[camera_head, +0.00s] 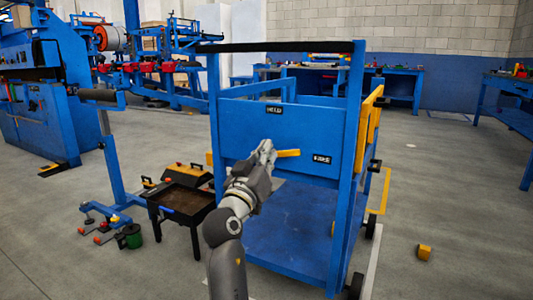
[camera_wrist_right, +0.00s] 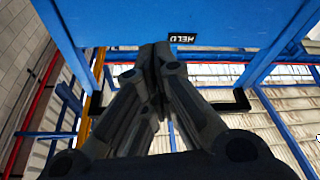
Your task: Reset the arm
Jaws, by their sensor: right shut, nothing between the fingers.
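My right arm reaches up from the bottom middle of the head view. Its grey right gripper (camera_head: 267,146) is shut and empty, in front of the blue panel of a wheeled cart (camera_head: 290,125). The right wrist view shows the fingers (camera_wrist_right: 160,48) together, pointing at the blue panel (camera_wrist_right: 120,25) near a small black label (camera_wrist_right: 182,38). I cannot tell whether the fingertips touch the panel. A yellow bar (camera_head: 288,153) shows just right of the gripper. My left gripper is not in view.
A low black table (camera_head: 180,203) and a dark toolbox (camera_head: 187,174) stand left of the cart. A blue stand (camera_head: 112,165) is farther left. A small yellow block (camera_head: 424,252) lies on the floor at right. Open floor lies right of the cart, with workbenches behind.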

